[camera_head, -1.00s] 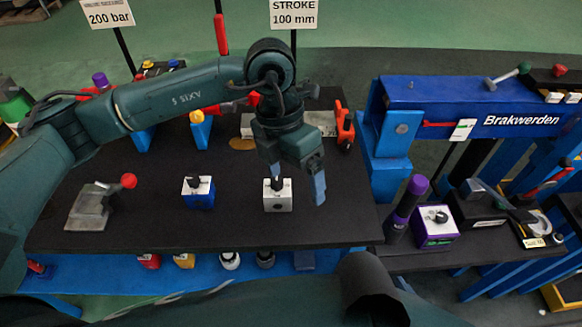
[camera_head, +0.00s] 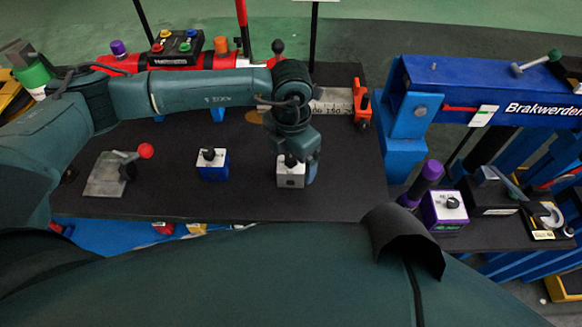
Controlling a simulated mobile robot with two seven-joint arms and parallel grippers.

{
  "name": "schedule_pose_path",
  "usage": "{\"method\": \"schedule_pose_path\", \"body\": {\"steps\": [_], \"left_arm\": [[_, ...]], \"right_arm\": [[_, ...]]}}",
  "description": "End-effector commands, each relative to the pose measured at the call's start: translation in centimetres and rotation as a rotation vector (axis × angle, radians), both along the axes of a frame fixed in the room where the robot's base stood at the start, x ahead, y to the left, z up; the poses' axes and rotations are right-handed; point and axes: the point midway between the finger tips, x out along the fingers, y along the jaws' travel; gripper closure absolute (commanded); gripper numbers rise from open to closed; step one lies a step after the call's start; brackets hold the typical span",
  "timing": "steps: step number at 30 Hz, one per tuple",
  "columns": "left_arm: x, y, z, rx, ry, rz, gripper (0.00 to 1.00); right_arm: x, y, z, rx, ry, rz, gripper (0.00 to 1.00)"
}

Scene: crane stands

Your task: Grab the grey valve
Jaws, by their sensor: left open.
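The grey valve (camera_head: 290,181) is a small light grey box with a black knob on top, standing on the dark tabletop (camera_head: 240,200) near its front right part. My left gripper (camera_head: 295,163) is open and over the valve. One finger shows just right of the box, and the other is hard to make out. The knob is partly hidden by the gripper. I cannot tell whether the fingers touch the valve. My right gripper is not in view.
A similar blue box with a knob (camera_head: 212,166) stands to the left. A grey clamp with a red ball handle (camera_head: 108,176) is farther left. A purple box (camera_head: 445,211) stands right, beyond the table. An orange-red tool (camera_head: 362,108) is at the back right edge.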

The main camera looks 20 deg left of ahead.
Motion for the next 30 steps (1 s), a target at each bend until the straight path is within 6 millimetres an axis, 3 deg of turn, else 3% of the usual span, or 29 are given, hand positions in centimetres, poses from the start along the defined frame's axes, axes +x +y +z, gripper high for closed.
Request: {"method": "schedule_pose_path", "body": {"steps": [6, 13, 30], "left_arm": [[0.0, 0.0, -2.2, -0.001, 0.001, -0.001, 0.10], [0.0, 0.0, -2.4, -0.001, 0.000, -0.001, 0.10], [0.0, 0.0, -2.3, -0.001, 0.000, -0.001, 0.57]], "right_arm": [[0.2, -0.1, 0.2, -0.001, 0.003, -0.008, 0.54], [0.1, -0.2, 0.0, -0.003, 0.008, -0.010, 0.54], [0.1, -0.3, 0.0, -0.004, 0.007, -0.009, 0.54]]}}
